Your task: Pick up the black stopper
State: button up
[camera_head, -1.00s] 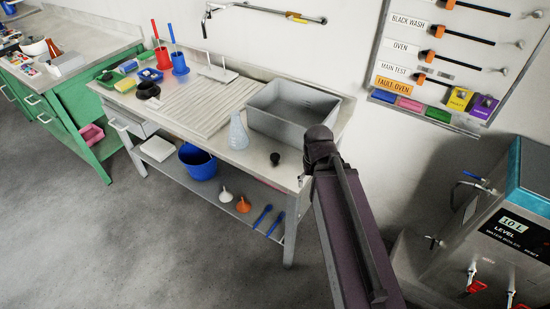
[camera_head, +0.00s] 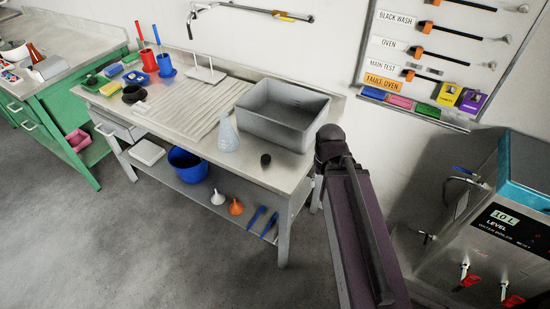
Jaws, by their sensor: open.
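A small black stopper (camera_head: 265,160) stands on the worktop of the grey bench (camera_head: 236,175), near its front right corner. It is to the right of a pale conical flask (camera_head: 228,135) and in front of the grey basin. My dark arm rises from the bottom of the picture, to the right of the stopper, and its upper joint is beside the bench's right end. My gripper does not show in this view. Nothing covers the stopper.
A grey basin (camera_head: 285,128) stands behind the stopper. A ribbed drainboard (camera_head: 190,110) and red and blue holders are further left. The lower shelf bears a blue bucket (camera_head: 188,167) and funnels. A water boiler (camera_head: 490,245) stands at right. Worktop around the stopper is clear.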

aim_at(266, 159)
jog(key=z, duration=0.4)
jog(key=k, duration=1.55)
jog(key=u, duration=0.5)
jog(key=i, duration=1)
